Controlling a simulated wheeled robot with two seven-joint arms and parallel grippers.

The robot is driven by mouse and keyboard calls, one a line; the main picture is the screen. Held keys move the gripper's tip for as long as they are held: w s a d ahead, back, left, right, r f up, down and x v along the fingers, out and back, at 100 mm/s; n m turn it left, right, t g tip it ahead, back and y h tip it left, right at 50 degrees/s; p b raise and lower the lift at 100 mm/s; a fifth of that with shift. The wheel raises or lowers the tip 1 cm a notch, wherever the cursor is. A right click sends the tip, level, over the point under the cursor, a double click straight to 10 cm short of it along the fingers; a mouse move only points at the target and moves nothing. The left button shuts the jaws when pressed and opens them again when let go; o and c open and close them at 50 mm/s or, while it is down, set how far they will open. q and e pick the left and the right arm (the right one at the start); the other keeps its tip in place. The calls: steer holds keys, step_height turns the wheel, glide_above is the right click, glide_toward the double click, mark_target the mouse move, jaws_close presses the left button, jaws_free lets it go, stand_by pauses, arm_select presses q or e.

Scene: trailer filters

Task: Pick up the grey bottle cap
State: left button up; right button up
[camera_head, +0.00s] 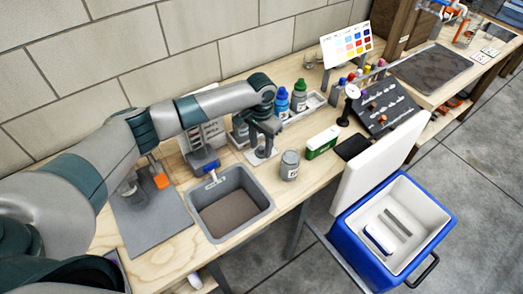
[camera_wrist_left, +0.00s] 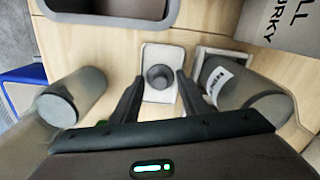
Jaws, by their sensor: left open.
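The grey bottle cap (camera_wrist_left: 160,77) is a small dark grey round piece in the left wrist view. It rests on a small pale tray (camera_wrist_left: 156,54) on the wooden bench; the tray also shows in the head view (camera_head: 252,158). My left gripper (camera_head: 264,147) points down over the tray and partly hides the cap in the head view. In the left wrist view its two fingers (camera_wrist_left: 159,94) are open, one on each side of the cap, with nothing held. I cannot tell how high the fingertips are. My right gripper is not in view.
A grey jar (camera_head: 290,165) stands right of the tray. Bottles with blue and green caps (camera_head: 299,96) stand behind the gripper. The sink (camera_head: 230,203) is in front, left. A white and green box (camera_head: 323,143) and an open blue cooler (camera_head: 362,232) are at right.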

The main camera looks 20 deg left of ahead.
arm_select(q)
jaws_close()
steer(key=shift+r, duration=0.15)
